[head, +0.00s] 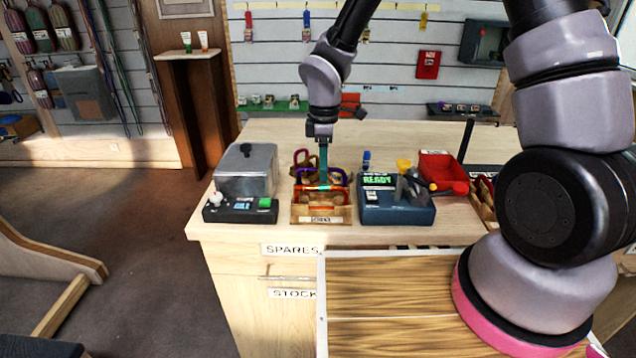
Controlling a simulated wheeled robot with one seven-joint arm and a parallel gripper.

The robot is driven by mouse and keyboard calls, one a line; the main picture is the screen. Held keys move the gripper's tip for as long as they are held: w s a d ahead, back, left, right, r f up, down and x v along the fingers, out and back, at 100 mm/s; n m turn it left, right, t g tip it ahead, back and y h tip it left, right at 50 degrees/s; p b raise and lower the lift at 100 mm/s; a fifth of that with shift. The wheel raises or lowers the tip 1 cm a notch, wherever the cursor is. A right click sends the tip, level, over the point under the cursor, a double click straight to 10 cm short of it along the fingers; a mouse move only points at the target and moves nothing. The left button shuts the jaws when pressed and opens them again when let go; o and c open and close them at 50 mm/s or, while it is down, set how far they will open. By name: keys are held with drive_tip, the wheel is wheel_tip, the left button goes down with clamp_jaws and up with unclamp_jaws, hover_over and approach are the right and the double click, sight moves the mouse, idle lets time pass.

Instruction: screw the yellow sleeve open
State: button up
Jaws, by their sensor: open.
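A wooden rack (322,214) on the counter holds several carabiners standing in a row, front to back. The front one is an orange-red carabiner (306,197); behind it are a purple carabiner (300,175) and a dark magenta carabiner (298,155). A small yellowish and cyan patch shows along the top of the front carabiner, but I cannot tell whether it is the yellow sleeve. My gripper (323,178) points straight down over the rack with its teal fingers near the carabiner tops. It is open; the finger gap and any contact are too small to tell.
Left of the rack is a grey-lidded box on a black base (240,209). Right of it is a blue device (398,212) reading "READY". The counter behind the rack is mostly clear.

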drive_tip(key=shift+f, duration=0.8)
drive_tip(key=shift+w, duration=0.75)
drive_tip(key=shift+r, duration=1.45)
drive_tip(key=shift+s, duration=0.1)
drive_tip(key=shift+s, duration=0.65)
drive_tip(key=shift+f, duration=0.1)
